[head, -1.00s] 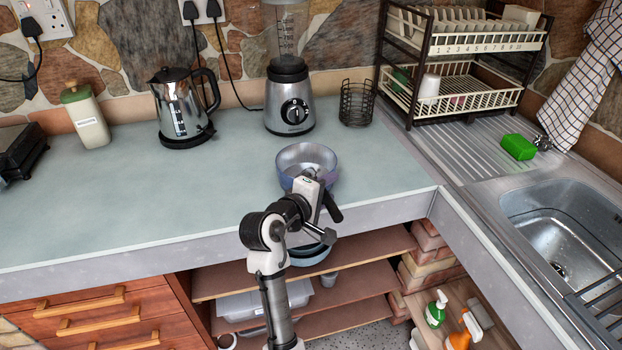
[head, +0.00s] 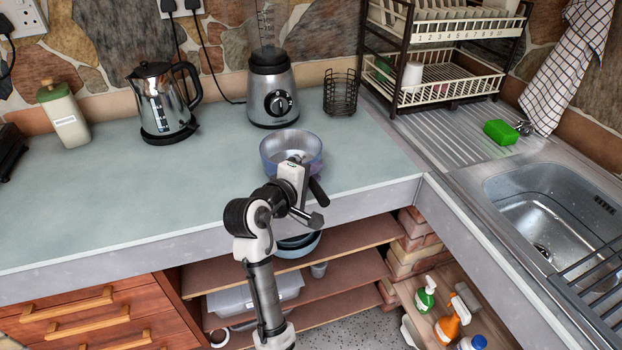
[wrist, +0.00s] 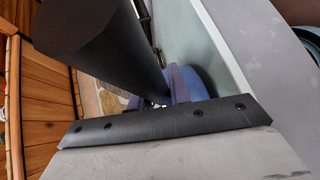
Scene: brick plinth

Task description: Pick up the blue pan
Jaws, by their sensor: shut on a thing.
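The blue pan (head: 291,150), round and bluish-purple with a grey inside, is near the counter's front edge, below the blender in the head view. My gripper (head: 297,164) is at its near rim, and its fingertips are largely hidden. A black handle (head: 318,191) sticks out beside my gripper towards the front. In the wrist view, a patch of the blue pan (wrist: 187,84) shows past a large dark tapered shape beyond my gripper's dark edge. My gripper is shut on the pan. I cannot tell whether the pan touches the counter.
The blender (head: 272,92), wire basket (head: 340,93) and kettle (head: 162,104) stand behind the pan. A dish rack (head: 440,75) and sink (head: 545,210) are to the right. Blue cookware (head: 298,247) is on the shelf below. The left counter is mostly clear.

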